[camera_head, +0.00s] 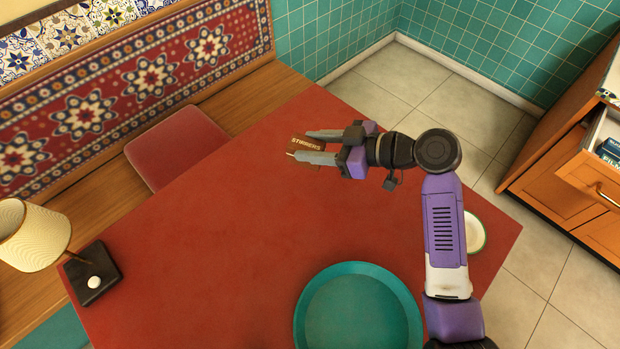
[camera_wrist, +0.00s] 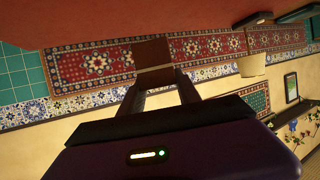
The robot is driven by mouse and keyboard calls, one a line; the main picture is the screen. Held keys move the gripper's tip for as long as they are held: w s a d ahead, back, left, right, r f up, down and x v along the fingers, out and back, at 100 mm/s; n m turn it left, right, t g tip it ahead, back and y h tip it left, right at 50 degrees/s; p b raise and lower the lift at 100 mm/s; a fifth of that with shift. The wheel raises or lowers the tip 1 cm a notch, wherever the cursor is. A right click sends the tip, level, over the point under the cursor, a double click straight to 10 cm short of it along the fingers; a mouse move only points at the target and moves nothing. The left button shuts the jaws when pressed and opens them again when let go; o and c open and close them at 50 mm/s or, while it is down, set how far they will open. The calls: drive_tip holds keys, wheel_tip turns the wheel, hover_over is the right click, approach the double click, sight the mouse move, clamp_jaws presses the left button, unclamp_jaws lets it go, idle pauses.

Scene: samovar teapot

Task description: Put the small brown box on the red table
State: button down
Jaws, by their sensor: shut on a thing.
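The small brown box (camera_head: 305,143), with "STIRRERS" printed on it, is between the fingers of my gripper (camera_head: 318,146). My gripper is shut on it and points left, over the far part of the red table (camera_head: 210,230). In the wrist view the box (camera_wrist: 152,52) shows at the tips of my gripper (camera_wrist: 158,78). I cannot tell whether the box touches the tabletop or is held a little above it.
A teal round tray (camera_head: 358,312) lies at the table's near edge. A lamp (camera_head: 35,235) with a black base stands at the left corner. A white dish (camera_head: 472,232) is right of my arm. A red seat (camera_head: 175,155) adjoins the far left edge. The table's middle is clear.

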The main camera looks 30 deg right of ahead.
wheel_tip(320, 180, down, 12)
drive_tip(key=shift+f, duration=0.1)
idle(0.4)
drive_tip(key=shift+f, duration=0.1)
drive_tip(key=c, duration=0.9)
unclamp_jaws()
drive_tip(key=shift+o, duration=0.2)
drive_tip(key=shift+s+d+r, duration=0.1)
drive_tip(key=shift+d+r, duration=0.05)
drive_tip(key=shift+r, duration=0.05)
drive_tip(key=b+v, duration=0.1)
drive_tip(key=v, duration=1)
drive_tip(key=shift+s+d+r, duration=0.2)
drive_tip(key=shift+s, duration=0.05)
